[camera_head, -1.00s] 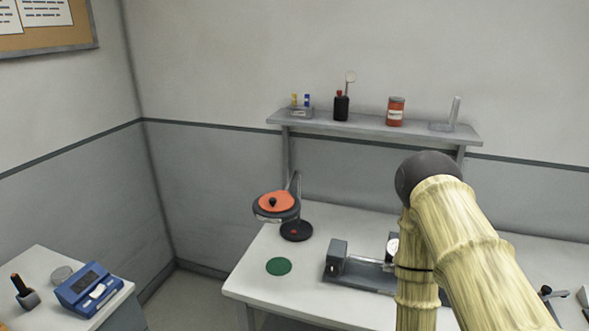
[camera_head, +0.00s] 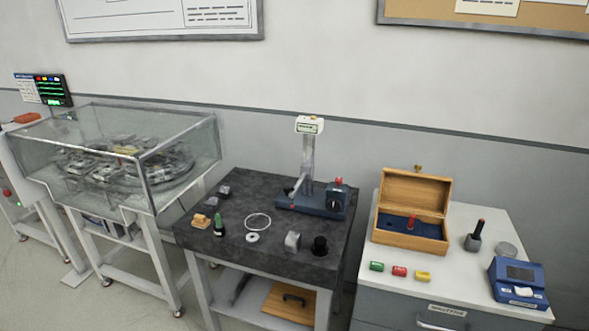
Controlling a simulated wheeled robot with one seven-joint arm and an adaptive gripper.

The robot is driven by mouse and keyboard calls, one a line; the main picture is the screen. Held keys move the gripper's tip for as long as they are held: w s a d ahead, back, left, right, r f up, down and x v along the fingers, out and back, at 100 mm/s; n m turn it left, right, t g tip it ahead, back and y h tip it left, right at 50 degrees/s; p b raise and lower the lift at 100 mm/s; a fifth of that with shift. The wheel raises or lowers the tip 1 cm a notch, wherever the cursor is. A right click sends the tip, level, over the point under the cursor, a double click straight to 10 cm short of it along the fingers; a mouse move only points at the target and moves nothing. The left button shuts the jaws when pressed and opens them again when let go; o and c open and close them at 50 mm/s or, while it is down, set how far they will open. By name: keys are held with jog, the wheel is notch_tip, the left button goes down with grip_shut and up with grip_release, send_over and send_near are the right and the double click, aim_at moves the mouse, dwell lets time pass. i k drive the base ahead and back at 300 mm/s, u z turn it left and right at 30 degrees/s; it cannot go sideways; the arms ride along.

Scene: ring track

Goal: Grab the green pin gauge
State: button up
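Two green things could be the green pin gauge, and I cannot tell which. One is a small green cylinder (camera_head: 376,267) lying on the white cabinet top at its front left, beside a similar red one (camera_head: 399,271) and a yellow one (camera_head: 423,276). The other is a dark green upright piece (camera_head: 219,225) near the front left of the dark granite table. An open wooden box (camera_head: 413,240) stands behind the small cylinders, with a red piece (camera_head: 411,222) in its dark blue insert. My gripper is not in view.
The granite table (camera_head: 268,190) carries a gauge stand (camera_head: 308,170), a metal ring (camera_head: 257,221) and several small blocks. A blue device (camera_head: 518,283) and a dark-handled tool (camera_head: 475,236) are on the cabinet (camera_head: 470,285). A glass-covered machine (camera_head: 112,190) stands at left. Floor shows at lower left.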

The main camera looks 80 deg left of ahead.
aim_at(219, 226)
jog(key=z, duration=5.65)
jog(key=k, duration=1.45)
jog(key=z, duration=1.7)
